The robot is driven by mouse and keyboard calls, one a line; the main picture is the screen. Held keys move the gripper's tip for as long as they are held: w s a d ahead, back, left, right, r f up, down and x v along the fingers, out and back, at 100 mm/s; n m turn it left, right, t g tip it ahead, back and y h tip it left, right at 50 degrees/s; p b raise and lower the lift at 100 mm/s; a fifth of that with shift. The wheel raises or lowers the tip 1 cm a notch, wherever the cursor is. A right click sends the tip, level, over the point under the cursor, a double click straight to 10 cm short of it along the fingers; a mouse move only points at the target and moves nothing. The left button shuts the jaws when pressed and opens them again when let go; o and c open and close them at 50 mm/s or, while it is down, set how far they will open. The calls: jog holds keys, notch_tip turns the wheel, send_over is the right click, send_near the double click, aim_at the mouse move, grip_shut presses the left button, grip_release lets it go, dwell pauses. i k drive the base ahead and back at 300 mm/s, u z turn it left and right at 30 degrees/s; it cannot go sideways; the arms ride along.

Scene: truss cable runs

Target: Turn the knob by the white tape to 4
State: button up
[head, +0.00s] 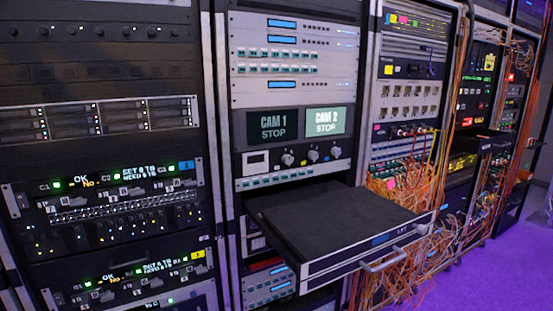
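A dark panel in the middle rack, below the two CAM screens, carries a row of pale knobs: a left knob (287,159), a middle knob (313,155) and a right knob (336,151). My gripper is not in view.
A black drawer (335,225) is pulled out below the knob panel and juts forward, with handles on its front. Orange cables (400,215) hang in a tangle to its right. Racks stand on both sides. Purple floor (490,270) is clear at the lower right.

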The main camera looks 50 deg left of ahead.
aim_at(287, 159)
jog(key=u, duration=0.7)
jog(key=i, duration=0.95)
jog(key=u, duration=0.75)
